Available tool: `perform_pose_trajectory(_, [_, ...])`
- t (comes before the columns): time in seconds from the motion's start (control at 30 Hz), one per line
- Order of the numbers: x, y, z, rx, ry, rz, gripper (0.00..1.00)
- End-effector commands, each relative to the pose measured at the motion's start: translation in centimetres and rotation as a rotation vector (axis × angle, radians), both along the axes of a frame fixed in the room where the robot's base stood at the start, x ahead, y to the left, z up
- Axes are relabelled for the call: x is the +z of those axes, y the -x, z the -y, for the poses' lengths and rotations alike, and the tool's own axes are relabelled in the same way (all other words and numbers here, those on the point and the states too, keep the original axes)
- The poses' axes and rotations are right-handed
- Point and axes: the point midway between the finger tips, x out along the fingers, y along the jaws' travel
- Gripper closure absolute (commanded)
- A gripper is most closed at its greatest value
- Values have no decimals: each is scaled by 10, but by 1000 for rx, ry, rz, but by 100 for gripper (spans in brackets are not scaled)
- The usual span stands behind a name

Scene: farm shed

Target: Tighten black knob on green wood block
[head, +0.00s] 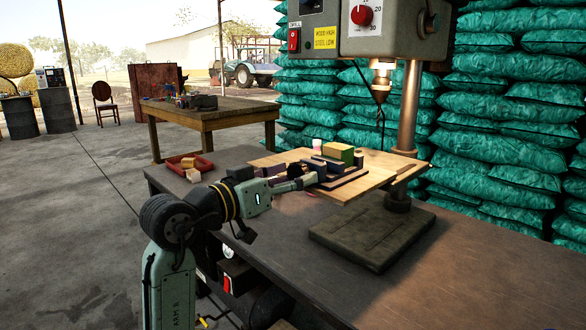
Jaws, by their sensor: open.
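The green wood block (338,152) sits in a dark vise-like holder (345,178) on the wooden board of the drill press. My gripper (304,181) is at the left end of this holder, close to it. A small black round shape (294,170) shows just beside the gripper and may be the black knob. The gripper partly covers this area, and I cannot tell whether it touches the knob. The gripper is open, though its fingers are small and hard to make out here.
The drill press column (408,110) stands behind the board (385,172), its chuck (381,80) hanging above. A red tray (190,165) with wood pieces lies left on the workbench (440,270). Stacked teal sacks (500,110) fill the back. The bench's front right is clear.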

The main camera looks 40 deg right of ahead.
Motion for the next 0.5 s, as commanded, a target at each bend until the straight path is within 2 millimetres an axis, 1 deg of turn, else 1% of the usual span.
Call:
perform_pose_trajectory(0.03, [9,0,0,-1,6,-70,40])
perform_pose_trajectory(0.3, [9,0,0,-1,31,-406,40])
perform_pose_trajectory(0.5, [9,1,0,-1,48,-622,40])
